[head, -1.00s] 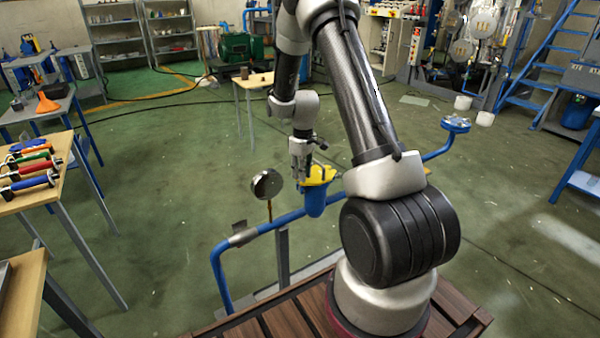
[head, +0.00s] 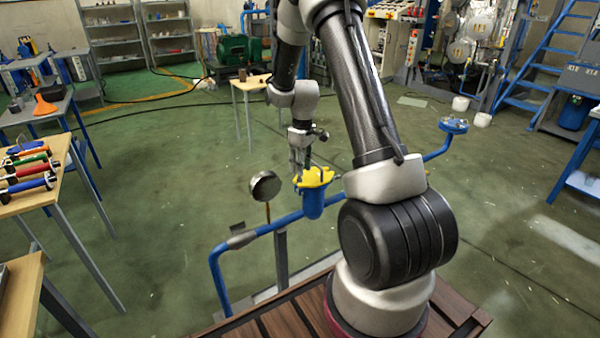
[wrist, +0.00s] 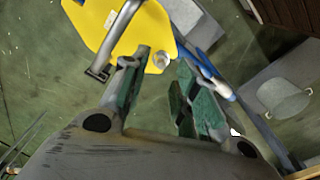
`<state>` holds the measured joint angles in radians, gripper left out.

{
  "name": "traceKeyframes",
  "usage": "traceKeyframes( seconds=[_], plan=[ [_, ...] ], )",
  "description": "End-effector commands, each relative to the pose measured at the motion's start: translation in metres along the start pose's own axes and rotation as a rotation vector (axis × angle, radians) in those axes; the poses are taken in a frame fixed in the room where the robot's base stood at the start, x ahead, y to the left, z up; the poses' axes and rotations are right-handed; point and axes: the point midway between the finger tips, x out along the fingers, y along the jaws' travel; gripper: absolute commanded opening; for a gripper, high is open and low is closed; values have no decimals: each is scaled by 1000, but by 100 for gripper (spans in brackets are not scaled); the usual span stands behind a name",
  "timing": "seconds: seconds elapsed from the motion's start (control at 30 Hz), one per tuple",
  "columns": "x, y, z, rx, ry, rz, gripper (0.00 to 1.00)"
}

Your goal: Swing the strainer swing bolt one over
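The strainer has a yellow cover (head: 314,177) with lugs around its edge and a blue body (head: 313,205). It stands upright on the blue pipe. The cover also fills the upper left of the wrist view (wrist: 150,30). A grey swing bolt (wrist: 117,38) lies slanted across the cover's edge there, with a bar-like end beyond the rim. I cannot tell which numbered bolt it is. My gripper (head: 299,162) is close to the cover's left far side. In the wrist view its green-padded fingers (wrist: 160,70) are apart, with nothing between them; the bolt is just outside the left finger.
A round disc-faced gauge (head: 265,186) stands on the pipe left of the strainer. The blue pipe (head: 275,224) runs to a flange (head: 453,125) at right. A tool table (head: 45,185) stands at far left. The floor between is clear.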

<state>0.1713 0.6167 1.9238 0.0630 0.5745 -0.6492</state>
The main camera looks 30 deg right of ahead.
Motion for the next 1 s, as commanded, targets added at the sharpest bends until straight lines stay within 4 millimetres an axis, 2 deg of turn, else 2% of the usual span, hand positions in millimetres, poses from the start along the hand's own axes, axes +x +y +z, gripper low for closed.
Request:
traceKeyframes(
  seconds=[0.03,0.2,0.4,0.57,1.0],
  plan=[
    [-14,1,-1,0,5,3,30],
    [-51,0,0,0,3,2,30],
    [-78,0,0,1,2,1,30],
    [-84,0,0,1,1,0,30],
    [-84,0,0,2,0,0,30]
  ],
)
